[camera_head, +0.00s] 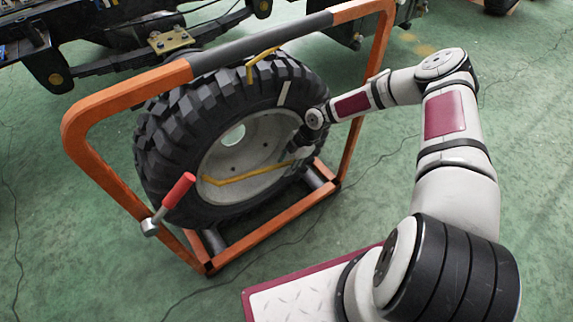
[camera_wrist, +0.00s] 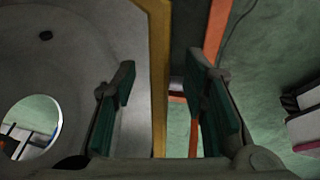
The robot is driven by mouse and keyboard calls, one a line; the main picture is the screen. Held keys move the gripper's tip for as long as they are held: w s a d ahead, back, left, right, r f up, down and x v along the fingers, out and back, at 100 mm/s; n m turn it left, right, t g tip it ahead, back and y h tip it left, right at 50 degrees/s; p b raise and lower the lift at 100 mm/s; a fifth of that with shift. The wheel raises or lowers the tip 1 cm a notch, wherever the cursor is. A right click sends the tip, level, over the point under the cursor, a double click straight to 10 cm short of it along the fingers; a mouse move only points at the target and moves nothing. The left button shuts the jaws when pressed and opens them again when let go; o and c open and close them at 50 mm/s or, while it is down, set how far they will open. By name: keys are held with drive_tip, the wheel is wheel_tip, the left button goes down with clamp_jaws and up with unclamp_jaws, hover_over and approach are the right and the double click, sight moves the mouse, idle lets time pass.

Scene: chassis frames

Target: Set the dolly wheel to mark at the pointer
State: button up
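The dolly wheel (camera_head: 165,140) is a big black tyre with a grey hub (camera_head: 240,150), standing upright in an orange frame. A white mark (camera_head: 284,93) lies on the tyre's upper right sidewall. The yellow pointer (camera_head: 250,72) hangs from the top of the frame, left of the mark and apart from it. A yellow bar (camera_head: 245,174) crosses the lower hub. My gripper (camera_head: 299,147) is at the hub's right side, near the bar's right end. In the wrist view, my gripper (camera_wrist: 165,100) is open, with the yellow bar (camera_wrist: 159,70) between its green-padded fingers and gaps showing.
The orange frame (camera_head: 100,180) surrounds the wheel, and its right post stands close to my arm. A red-handled lever (camera_head: 179,190) sticks out at the frame's lower left. A dark vehicle chassis (camera_head: 95,70) is behind. Green floor is open at right.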

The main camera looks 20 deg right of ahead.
clamp_jaws()
